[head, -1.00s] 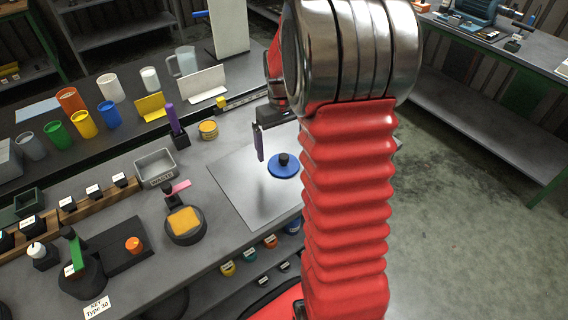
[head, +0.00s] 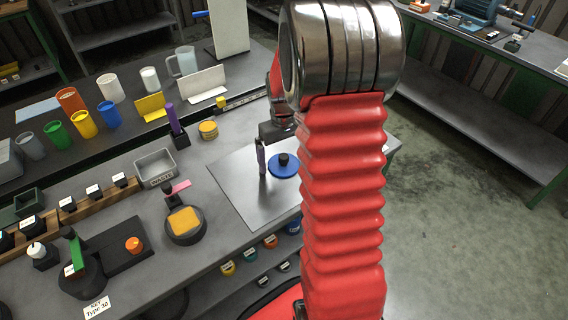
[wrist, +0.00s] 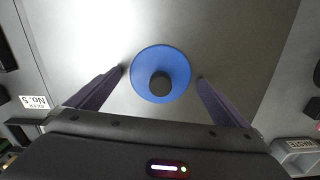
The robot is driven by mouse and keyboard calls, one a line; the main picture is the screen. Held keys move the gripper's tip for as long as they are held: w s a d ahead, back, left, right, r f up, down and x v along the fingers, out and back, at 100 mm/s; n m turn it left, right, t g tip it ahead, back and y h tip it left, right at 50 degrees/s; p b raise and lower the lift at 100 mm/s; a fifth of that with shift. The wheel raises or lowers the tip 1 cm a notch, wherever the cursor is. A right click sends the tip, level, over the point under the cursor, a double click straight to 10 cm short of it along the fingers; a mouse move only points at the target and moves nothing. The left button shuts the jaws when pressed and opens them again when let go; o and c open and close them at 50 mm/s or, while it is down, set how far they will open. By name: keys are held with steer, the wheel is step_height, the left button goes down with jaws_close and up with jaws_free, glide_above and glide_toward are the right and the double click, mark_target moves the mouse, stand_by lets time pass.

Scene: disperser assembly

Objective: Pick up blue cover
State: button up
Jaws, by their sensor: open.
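The blue cover (head: 283,168) is a round blue disc with a black knob on top. It lies on the light metal plate (head: 237,192) on the bench. In the wrist view the blue cover (wrist: 160,66) sits between my two purple fingertips, slightly beyond them, with a gap on each side. My gripper (wrist: 161,74) is open and empty. In the head view only one finger of my gripper (head: 262,157) shows, just left of the cover; my arm hides the other.
A grey waste bin (head: 155,167), a black dish with an orange-yellow square (head: 185,222) and a round yellow stack (head: 208,130) stand left of the plate. Several coloured cups line the back. The plate around the cover is clear.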

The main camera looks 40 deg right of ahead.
mark_target(283, 155)
steer(key=shift+c, duration=0.4)
steer(key=c, duration=1.3)
steer(key=shift+c, duration=0.2)
steer(key=shift+r, duration=0.1)
step_height(283, 155, up, 10)
steer(key=shift+f, duration=0.1)
